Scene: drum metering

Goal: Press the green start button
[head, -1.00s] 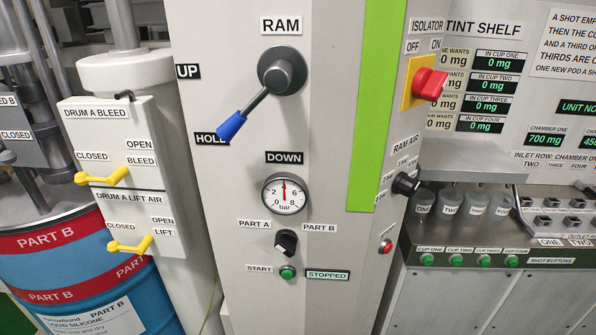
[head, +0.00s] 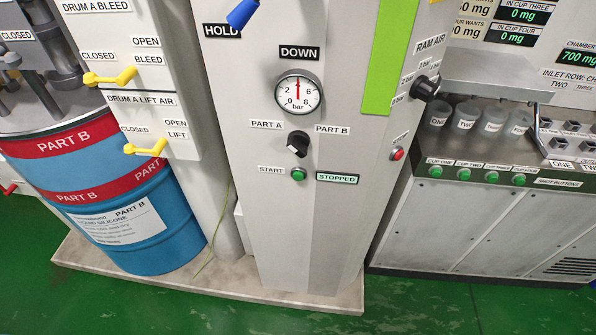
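The green start button (head: 298,174) is on the lower front of the grey machine column, just right of its START label (head: 270,170). To its right a small display (head: 337,178) reads STOPPED. Above the button is a black selector knob (head: 298,143) between the PART A and PART B labels. Neither of my grippers shows in the head view.
A red stop button (head: 397,154) is on the column's right side face. A blue drum (head: 133,225) stands at left, with yellow-handled valves (head: 110,77) above. The tint shelf's cup buttons (head: 477,175) are at right. Green floor (head: 440,305) is clear in front.

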